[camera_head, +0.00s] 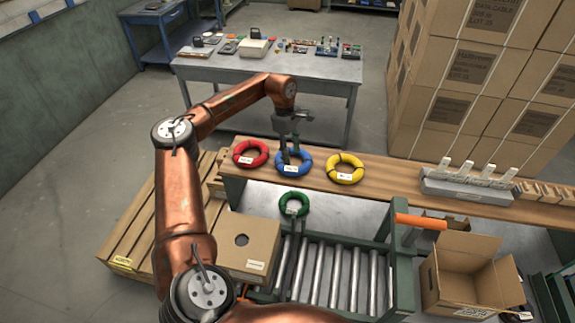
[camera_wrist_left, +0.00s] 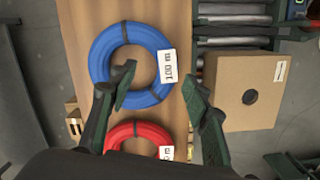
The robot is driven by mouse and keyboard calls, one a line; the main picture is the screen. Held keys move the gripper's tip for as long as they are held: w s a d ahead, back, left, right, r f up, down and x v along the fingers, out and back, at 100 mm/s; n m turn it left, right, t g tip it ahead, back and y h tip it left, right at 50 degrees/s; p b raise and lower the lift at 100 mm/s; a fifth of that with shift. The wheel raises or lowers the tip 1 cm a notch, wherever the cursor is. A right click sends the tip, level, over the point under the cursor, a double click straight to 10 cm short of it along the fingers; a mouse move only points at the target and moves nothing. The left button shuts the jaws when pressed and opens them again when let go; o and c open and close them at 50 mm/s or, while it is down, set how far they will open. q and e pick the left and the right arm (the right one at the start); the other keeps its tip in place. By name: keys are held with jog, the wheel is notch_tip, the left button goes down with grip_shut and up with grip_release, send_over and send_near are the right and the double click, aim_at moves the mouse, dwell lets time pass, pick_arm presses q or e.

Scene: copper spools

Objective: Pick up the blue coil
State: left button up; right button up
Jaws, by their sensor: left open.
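The blue coil (camera_head: 306,163) lies flat on a wooden bench top (camera_head: 390,178), between a red coil (camera_head: 250,145) and a yellow coil (camera_head: 345,158). My left gripper (camera_head: 290,157) is over the blue coil, fingers pointing down. In the left wrist view the blue coil (camera_wrist_left: 101,56) shows a white "100 m" label and dark ties. My open left fingers (camera_wrist_left: 158,79) appear at the ring's lower part, one over its opening and one beyond its right side. Whether they touch it I cannot tell. The red coil (camera_wrist_left: 125,130) shows below, partly hidden. My right gripper is not in view.
A cardboard box (camera_head: 245,240) sits left of the rollers, an open carton (camera_head: 460,280) right. A grey rack (camera_head: 465,188) stands on the bench's right.

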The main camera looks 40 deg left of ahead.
aim_at(286, 167)
pick_arm(q)
jog(key=shift+s+a+y, duration=0.35)
jog(key=shift+a+y, duration=0.05)
jog(key=shift+a, duration=0.15)
jog(key=shift+s+a+y, duration=0.3)
jog(key=shift+a+y, duration=0.1)
jog(key=shift+a, duration=0.1)
notch_tip(286, 167, down, 2)
jog(key=shift+s+f+p, duration=0.1)
jog(key=shift+f+p, duration=0.05)
jog(key=shift+p, duration=0.15)
jog(key=f+p, duration=0.1)
jog(key=f, duration=0.1)
jog(key=d+f, duration=0.1)
jog(key=f, duration=0.1)
jog(key=shift+s+f+p, duration=0.1)
jog(key=shift+f+p, duration=0.05)
jog(key=shift+p, duration=0.2)
jog(key=shift+f, duration=0.45)
jog(key=c, duration=0.7)
grip_shut()
jog(key=shift+r, duration=0.1)
